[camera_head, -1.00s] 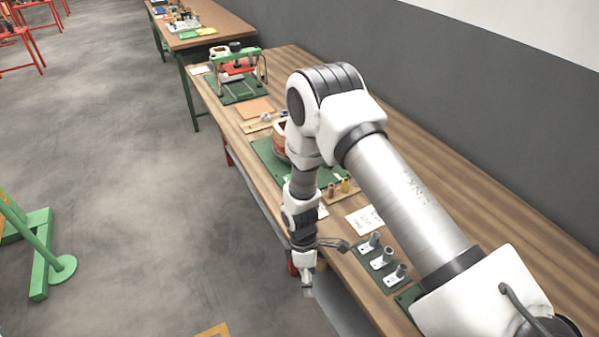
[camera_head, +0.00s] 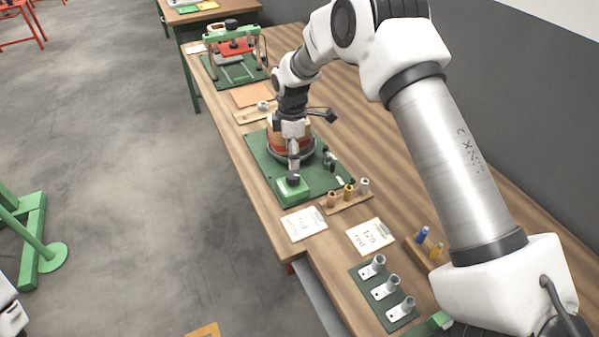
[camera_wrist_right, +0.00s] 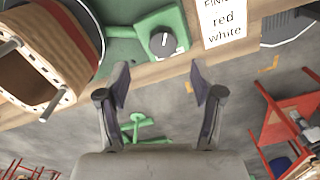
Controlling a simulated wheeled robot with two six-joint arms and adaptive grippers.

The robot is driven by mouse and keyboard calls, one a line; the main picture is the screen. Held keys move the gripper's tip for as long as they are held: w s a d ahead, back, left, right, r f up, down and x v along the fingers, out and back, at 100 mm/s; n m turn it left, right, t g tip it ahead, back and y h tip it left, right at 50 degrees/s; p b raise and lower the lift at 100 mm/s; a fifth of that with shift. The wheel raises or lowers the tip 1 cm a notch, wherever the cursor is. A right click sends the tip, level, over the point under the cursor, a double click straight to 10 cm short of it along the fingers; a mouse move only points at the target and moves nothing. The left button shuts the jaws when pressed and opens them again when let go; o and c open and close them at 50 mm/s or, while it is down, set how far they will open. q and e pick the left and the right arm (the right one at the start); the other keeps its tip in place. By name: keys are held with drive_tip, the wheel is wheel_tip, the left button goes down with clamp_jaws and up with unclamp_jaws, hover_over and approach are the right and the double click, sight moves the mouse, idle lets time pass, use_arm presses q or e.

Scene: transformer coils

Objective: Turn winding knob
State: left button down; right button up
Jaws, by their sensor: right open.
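The winding knob is a dark round dial with a white mark (camera_wrist_right: 162,42) on a green box (camera_wrist_right: 140,24). In the head view the knob (camera_head: 293,180) and its box (camera_head: 293,194) sit at the front corner of a green baseplate (camera_head: 258,154). My right gripper (camera_head: 294,164) is above the baseplate, close to the knob. In the right wrist view my right gripper (camera_wrist_right: 158,80) has its two fingers spread and empty; the knob lies beyond the tips, roughly between them, apart from both. My left gripper is not in view.
A small rack with coloured pegs (camera_head: 347,200), paper cards (camera_head: 304,224) and a green plate of metal fittings (camera_head: 386,292) lie nearer me. The table's left edge is close to the box.

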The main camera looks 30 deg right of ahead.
sight(293, 175)
drive_tip(key=shift+s+a+f, duration=0.1)
drive_tip(key=shift+s+a, duration=0.05)
drive_tip(key=shift+s+f+p, duration=0.1)
drive_tip(key=shift+f+p, duration=0.15)
drive_tip(key=shift+p, duration=0.15)
wheel_tip(293, 175, down, 6)
drive_tip(key=shift+f+p, duration=0.15)
drive_tip(key=shift+p, duration=0.65)
drive_tip(key=shift+f, duration=0.3)
drive_tip(key=shift+c, duration=0.9)
drive_tip(key=c, duration=1)
